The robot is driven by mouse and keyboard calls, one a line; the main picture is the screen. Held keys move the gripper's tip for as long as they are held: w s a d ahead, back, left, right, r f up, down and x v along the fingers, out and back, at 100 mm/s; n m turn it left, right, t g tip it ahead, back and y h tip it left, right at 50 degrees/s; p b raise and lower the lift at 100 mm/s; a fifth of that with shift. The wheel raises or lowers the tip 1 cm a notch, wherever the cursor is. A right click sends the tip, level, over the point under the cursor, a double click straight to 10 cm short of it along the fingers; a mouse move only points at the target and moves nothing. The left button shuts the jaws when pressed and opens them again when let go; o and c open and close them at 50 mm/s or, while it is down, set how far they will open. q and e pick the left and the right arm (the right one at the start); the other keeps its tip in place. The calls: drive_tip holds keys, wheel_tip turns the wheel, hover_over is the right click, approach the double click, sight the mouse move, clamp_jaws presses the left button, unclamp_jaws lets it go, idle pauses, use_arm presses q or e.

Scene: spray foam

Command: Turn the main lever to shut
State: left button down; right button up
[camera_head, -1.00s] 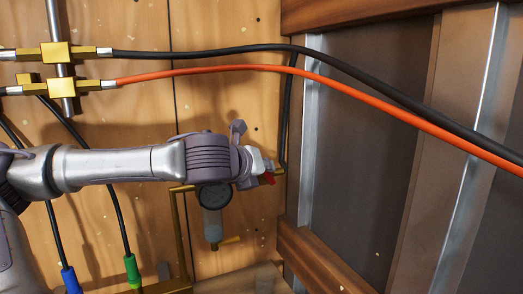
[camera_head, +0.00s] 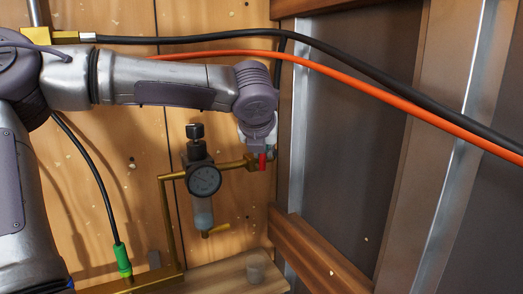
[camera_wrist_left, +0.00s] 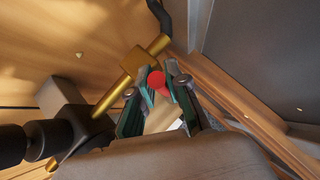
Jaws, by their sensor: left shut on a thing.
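The main lever is a small red handle (camera_head: 262,161) at the right end of the brass pipe, beside the metal stud. In the head view it points downward below my left gripper (camera_head: 268,150). In the left wrist view the red lever (camera_wrist_left: 157,80) sits between the two fingers of my left gripper (camera_wrist_left: 160,92), which is shut on it. The brass valve body (camera_wrist_left: 139,61) is just beyond the fingertips. Part of the lever is hidden by the fingers. My right gripper is in neither view.
A pressure gauge (camera_head: 204,179) with a black-knobbed regulator hangs left of the lever on the brass pipe (camera_head: 168,220). A black hose (camera_head: 350,62) and an orange hose (camera_head: 350,77) cross above. A wooden ledge (camera_head: 225,274) with a small cup (camera_head: 256,262) lies below.

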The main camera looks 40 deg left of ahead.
use_arm(q)
drive_tip(key=shift+r, duration=0.2)
drive_tip(key=c, duration=1.1)
unclamp_jaws()
drive_tip(key=shift+c, duration=0.2)
drive_tip(key=shift+f, duration=0.15)
drive_tip(key=v, duration=1.2)
drive_tip(key=shift+w+d, duration=0.1)
